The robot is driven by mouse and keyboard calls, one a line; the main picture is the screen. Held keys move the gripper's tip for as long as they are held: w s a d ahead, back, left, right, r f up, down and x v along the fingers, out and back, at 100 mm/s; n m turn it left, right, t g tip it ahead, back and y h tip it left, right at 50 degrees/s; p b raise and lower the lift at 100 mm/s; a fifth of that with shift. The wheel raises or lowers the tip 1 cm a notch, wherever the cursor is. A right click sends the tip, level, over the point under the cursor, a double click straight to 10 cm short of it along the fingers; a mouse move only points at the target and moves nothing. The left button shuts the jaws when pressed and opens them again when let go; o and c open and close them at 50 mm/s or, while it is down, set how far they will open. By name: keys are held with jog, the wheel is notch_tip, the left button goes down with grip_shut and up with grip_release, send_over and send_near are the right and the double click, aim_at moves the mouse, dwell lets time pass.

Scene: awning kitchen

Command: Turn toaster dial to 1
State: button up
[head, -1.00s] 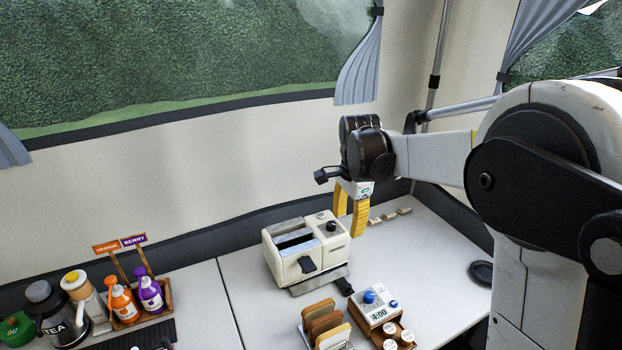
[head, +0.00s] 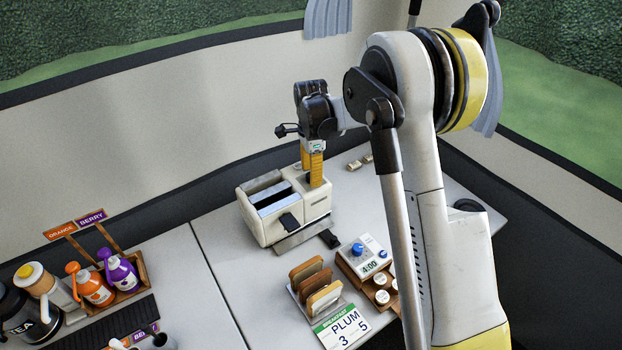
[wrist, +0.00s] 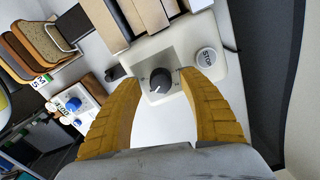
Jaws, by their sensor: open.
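The cream toaster (head: 285,205) stands on the white counter with its slots on top. In the wrist view its black dial (wrist: 159,82) has a white pointer line, with a round STOP button (wrist: 207,57) beside it. The dial's numbers are too small to read. My gripper (wrist: 166,84) has yellow fingers, open, one on each side of the dial. I cannot tell whether they touch it. In the head view my gripper (head: 311,165) is over the right end of the toaster and hides the dial.
A toast rack (head: 311,283) and a timer box with a blue knob (head: 358,250) stand in front of the toaster. A sign reading PLUM (head: 343,328) is near the front. Syrup bottles (head: 122,272) stand at left. The wall is close behind.

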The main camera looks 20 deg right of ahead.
jog(key=shift+f, duration=0.45)
grip_shut()
